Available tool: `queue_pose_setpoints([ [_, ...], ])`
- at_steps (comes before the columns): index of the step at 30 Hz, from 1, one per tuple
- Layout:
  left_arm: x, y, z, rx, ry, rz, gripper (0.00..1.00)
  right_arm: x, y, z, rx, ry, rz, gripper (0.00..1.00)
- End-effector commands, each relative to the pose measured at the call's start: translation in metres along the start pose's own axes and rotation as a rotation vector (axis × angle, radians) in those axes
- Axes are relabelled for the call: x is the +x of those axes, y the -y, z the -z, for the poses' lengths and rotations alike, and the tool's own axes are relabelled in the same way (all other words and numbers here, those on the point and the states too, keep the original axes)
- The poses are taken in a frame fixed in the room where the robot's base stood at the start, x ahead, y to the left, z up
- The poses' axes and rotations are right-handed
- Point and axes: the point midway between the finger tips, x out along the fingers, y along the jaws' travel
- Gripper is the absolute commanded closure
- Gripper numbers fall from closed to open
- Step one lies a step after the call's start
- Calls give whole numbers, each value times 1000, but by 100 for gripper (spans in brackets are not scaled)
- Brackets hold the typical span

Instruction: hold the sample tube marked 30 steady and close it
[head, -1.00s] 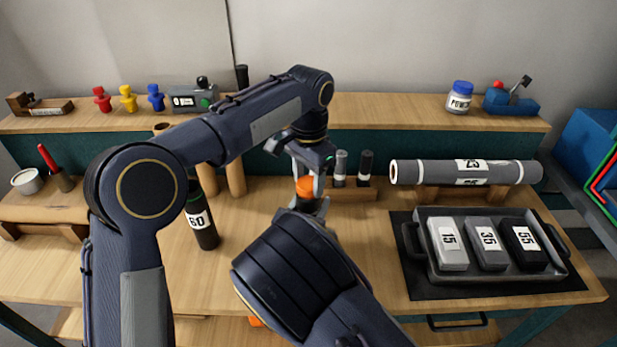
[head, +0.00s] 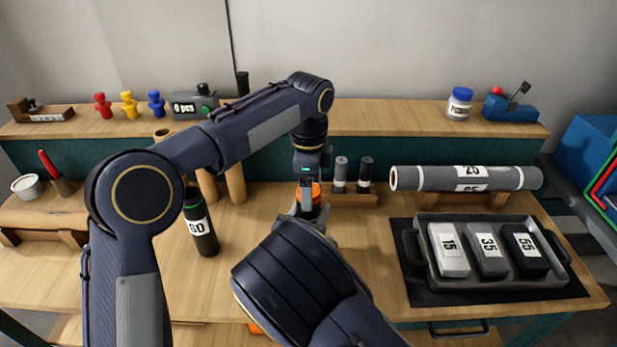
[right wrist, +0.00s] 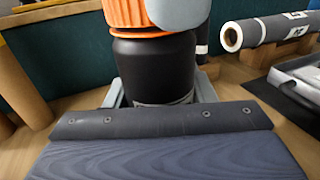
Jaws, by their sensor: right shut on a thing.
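The sample tube stands upright at the middle of the workbench; its black body (right wrist: 155,65) shows large in the right wrist view, with the orange cap (right wrist: 125,15) on top. No number can be read on it. The cap also shows in the head view (head: 315,191). My right gripper (head: 309,210) is shut on the tube's body from the near side. My left gripper (head: 306,189) points down at the cap from above, one grey finger in front of it. The other finger is hidden, so its grip on the cap cannot be told.
A black bottle marked 60 (head: 200,226) stands to the left. Two small tubes stand in a wooden rack (head: 352,199) just behind right. A grey roll (head: 430,178) and a tray (head: 430,276) with blocks 15, 35 and 55 lie to the right.

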Motion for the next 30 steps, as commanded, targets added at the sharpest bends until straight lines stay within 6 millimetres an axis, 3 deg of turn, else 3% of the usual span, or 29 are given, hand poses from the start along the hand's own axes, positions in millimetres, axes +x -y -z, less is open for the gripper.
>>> queue_pose_setpoints([
  [5,-20,1,1,0,-2,4,28,0,0,0,0,0,0,100],
  [15,-93,0,1,-1,-3,4,28,0,0,0,0,0,0,100],
  [22,-114,1,1,0,-1,2,28,0,0,0,0,0,0,100],
  [30,-119,0,0,1,0,1,28,0,0,0,0,0,0,100],
])
